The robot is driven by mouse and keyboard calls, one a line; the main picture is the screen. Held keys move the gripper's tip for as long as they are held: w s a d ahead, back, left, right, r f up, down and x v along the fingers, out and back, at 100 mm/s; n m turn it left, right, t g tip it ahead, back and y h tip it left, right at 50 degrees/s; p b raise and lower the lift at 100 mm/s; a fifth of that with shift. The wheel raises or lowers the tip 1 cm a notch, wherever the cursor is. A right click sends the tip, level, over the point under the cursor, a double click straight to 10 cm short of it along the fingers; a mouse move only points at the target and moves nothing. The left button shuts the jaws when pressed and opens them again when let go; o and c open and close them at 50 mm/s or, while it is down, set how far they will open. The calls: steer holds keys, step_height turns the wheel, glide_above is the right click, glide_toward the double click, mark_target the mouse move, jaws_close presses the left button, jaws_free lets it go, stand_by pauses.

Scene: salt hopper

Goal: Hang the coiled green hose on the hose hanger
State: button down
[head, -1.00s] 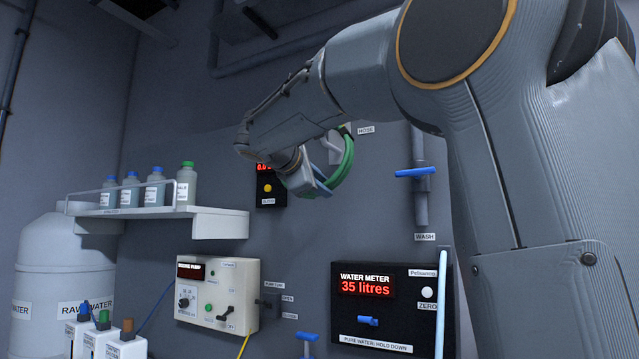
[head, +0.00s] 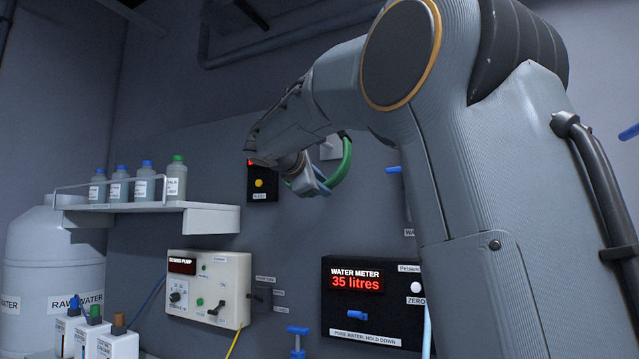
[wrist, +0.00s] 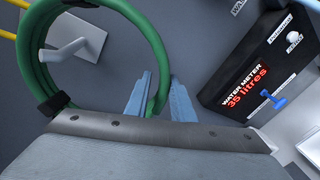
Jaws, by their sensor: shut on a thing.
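The coiled green hose (head: 345,163) is a ring held by my gripper (head: 322,186) close to the back wall. In the wrist view the blue-grey fingers of my gripper (wrist: 160,78) are shut on the lower right part of the green hose (wrist: 158,50). A black tie shows on the coil's lower left. The hose hanger (wrist: 88,38), a pale plate with a bent peg, appears inside the ring in the wrist view. I cannot tell whether the peg passes through the coil. In the head view the hanger plate (head: 330,148) is partly hidden behind my arm and the hose.
The water meter (head: 372,300) is on the wall at lower right, reading 35 litres. A dosing pump box (head: 208,288) and a shelf (head: 205,218) with several bottles are at left. A blue-handled valve (head: 393,169) is right of the hose, partly behind my arm.

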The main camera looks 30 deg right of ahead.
steer(key=shift+r+x, duration=0.25)
steer(key=shift+x, duration=0.85)
steer(key=shift+w+d+f+b, duration=0.15)
steer(key=shift+d+f+b, duration=0.1)
steer(key=shift+f, duration=0.15)
steer(key=shift+w+d+f+b, duration=0.1)
steer(key=shift+w+f+b, duration=0.1)
steer(key=shift+f, duration=0.2)
steer(key=shift+d+f+b, duration=0.1)
steer(key=shift+f+b, duration=0.2)
steer(key=shift+f, duration=0.05)
steer(key=shift+w+f, duration=0.1)
steer(key=shift+f, duration=0.25)
steer(key=c, duration=1.4)
jaws_free()
steer(key=shift+c, duration=0.2)
steer(key=shift+r, duration=0.15)
steer(key=b+v, duration=0.3)
steer(key=v, duration=0.5)
steer(key=shift+d, duration=0.15)
